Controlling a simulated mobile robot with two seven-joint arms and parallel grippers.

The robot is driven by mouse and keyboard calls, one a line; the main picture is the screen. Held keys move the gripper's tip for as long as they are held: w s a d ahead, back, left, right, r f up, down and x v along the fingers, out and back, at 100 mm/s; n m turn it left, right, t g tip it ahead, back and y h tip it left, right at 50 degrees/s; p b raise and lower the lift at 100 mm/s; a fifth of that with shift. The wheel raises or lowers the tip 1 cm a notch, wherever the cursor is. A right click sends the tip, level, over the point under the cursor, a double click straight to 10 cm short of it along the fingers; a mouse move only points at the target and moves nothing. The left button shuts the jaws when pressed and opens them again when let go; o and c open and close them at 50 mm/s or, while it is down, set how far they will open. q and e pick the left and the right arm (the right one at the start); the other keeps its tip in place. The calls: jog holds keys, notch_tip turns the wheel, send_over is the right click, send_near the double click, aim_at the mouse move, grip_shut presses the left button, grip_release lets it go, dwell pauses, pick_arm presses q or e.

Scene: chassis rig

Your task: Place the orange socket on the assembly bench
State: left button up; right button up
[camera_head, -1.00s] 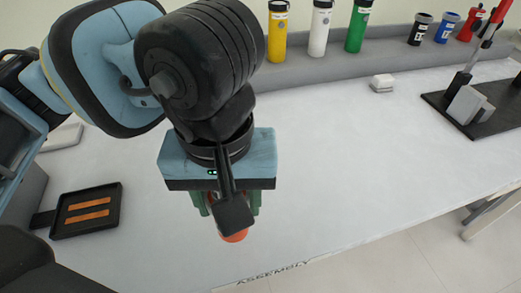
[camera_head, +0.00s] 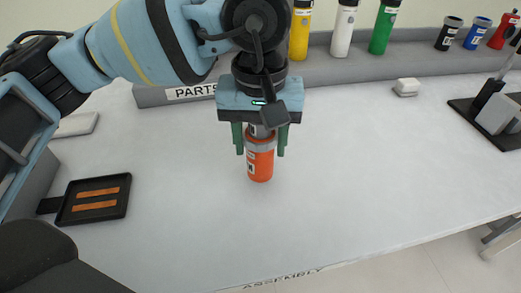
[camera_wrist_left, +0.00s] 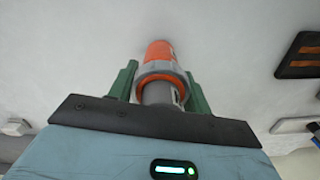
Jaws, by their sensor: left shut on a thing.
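The orange socket (camera_head: 260,166) is an upright orange cylinder with a grey collar and a pale label. My left gripper (camera_head: 261,152) is shut on it, with green fingers on either side of its upper part. In the left wrist view the socket (camera_wrist_left: 159,52) points away between the fingers. The assembly bench (camera_head: 350,170) is a long white surface under the socket. I cannot tell whether the socket's bottom touches the bench. My right gripper is not in view.
A black tray (camera_head: 122,210) with two orange-brown strips lies at the left. Yellow (camera_head: 300,35), white (camera_head: 343,30) and green (camera_head: 384,28) bottles stand on the grey back ledge. A small white block (camera_head: 406,87) lies right of centre. The bench around the socket is clear.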

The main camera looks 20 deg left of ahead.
pick_arm(q)
jog(key=shift+f+b, duration=0.5)
jog(key=shift+f, duration=0.75)
jog(key=o, duration=1.2)
jog(key=shift+f, duration=0.1)
jog(key=shift+c, duration=0.2)
notch_tip(320, 180, up, 12)
jog(key=shift+r+p, duration=0.2)
jog(key=shift+p, duration=0.4)
